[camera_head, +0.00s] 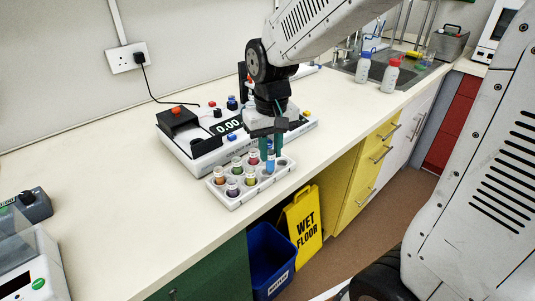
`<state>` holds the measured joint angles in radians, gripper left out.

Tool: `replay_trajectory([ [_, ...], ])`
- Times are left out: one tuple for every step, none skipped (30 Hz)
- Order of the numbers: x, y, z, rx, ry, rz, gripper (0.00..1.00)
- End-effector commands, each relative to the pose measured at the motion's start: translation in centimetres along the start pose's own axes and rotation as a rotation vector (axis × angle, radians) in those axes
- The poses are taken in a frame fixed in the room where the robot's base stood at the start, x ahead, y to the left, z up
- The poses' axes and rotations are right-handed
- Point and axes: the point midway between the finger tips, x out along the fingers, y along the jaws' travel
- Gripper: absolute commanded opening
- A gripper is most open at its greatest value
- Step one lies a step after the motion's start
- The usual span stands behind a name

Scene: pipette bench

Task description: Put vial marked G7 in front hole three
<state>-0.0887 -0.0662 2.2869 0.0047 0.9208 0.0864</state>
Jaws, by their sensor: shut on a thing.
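A pale rack (240,203) with two rows of holes stands near the front edge of the bench. Several vials with coloured contents stand in it, among them an orange one (220,175), a purple one (232,187) and a yellow-green one (250,177). My gripper (269,146) points down over the right part of the rack, shut on a blue vial (270,164). This vial is upright, with its lower end at the front row, right of the yellow-green vial. I cannot tell whether it is inside a hole or just above. No markings are readable, G7 included.
A white instrument (180,150) with a digital display stands close behind the rack. A sink (372,68) and two bottles with blue (362,68) and red (391,76) caps are farther right.

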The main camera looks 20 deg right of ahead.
Motion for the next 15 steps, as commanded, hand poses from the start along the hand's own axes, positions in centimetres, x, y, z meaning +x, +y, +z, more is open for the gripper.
replay_trajectory([
  [0.1,0.1,-0.9,0.001,-0.002,0.0,0.0],
  [0.2,0.1,-1.4,0.0,-0.001,0.0,0.0],
  [0.2,0.2,-1.9,0.0,-0.001,0.0,0.0],
  [0.2,0.2,-2.1,0.0,0.0,0.0,0.0],
  [0.2,0.2,-2.4,-0.001,0.0,0.0,0.0],
  [0.3,0.2,-2.6,-0.001,0.0,0.0,0.0],
  [0.3,0.2,-2.6,-0.001,0.0,0.0,0.0],
  [0.5,0.2,-2.7,-0.001,-0.001,0.0,0.0],
  [0.8,0.2,-2.7,-0.001,-0.001,0.0,0.0],
  [1.1,0.2,-2.7,-0.001,-0.001,0.0,0.0],
  [1.5,0.3,-2.6,-0.001,-0.002,0.0,0.0],
  [2.1,0.3,-2.6,-0.001,-0.003,0.0,0.0],
  [2.5,0.3,-2.6,-0.001,-0.003,0.0,0.0],
  [3.0,0.3,-2.6,-0.001,-0.004,0.0,0.0],
  [3.5,0.3,-2.6,-0.001,-0.002,0.0,0.0],
])
